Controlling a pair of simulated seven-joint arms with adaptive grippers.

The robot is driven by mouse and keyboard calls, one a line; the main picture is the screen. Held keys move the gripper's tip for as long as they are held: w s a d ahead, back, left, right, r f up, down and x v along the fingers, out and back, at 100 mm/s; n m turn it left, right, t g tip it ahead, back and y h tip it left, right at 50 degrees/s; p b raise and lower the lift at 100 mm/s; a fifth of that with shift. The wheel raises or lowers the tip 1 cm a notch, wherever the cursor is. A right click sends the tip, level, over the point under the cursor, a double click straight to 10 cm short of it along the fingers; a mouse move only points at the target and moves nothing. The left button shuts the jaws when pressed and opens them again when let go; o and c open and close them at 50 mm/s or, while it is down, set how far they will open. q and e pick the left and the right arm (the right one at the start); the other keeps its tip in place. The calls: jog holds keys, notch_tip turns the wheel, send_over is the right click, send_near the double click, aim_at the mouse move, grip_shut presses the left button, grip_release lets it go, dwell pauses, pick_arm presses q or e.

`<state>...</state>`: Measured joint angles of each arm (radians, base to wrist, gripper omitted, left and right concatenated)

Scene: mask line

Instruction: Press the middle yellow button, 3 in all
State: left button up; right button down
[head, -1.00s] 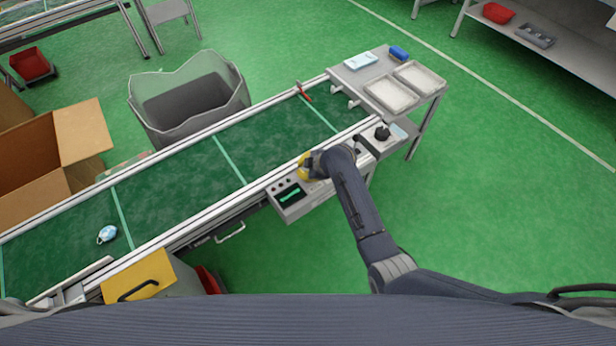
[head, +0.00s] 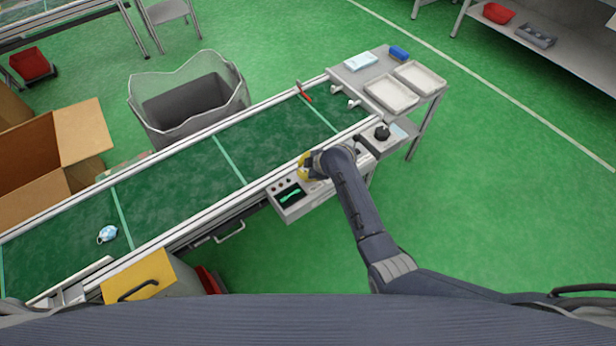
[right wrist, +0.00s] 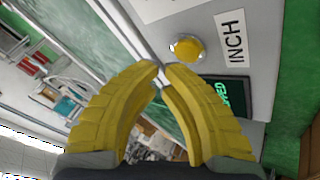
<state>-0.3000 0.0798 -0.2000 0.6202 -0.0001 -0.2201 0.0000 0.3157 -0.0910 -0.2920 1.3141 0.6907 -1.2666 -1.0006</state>
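The yellow button (right wrist: 187,48) shows in the right wrist view. It is round, sits in a metal ring on a grey control panel, and has a label reading INCH (right wrist: 235,41) beside it. My right gripper (right wrist: 162,68) has yellow fingers with their tips almost together and nothing between them. The tips appear just below the button in this view; I cannot tell whether they touch the panel. In the head view my right gripper (head: 306,166) is over the control panel (head: 293,210) and hides part of it, including the button. My left gripper is not in view.
A dark display (right wrist: 222,97) with green text sits beside the fingers. A green conveyor belt (head: 180,180) runs behind the panel, carrying a blue-white mask (head: 107,234).

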jog(key=shift+f, duration=0.15)
jog(key=shift+f, duration=0.3)
jog(key=shift+f, duration=0.4)
dwell(0.8)
jog(key=shift+r, duration=0.1)
dwell(0.3)
jog(key=shift+r, duration=3.25)
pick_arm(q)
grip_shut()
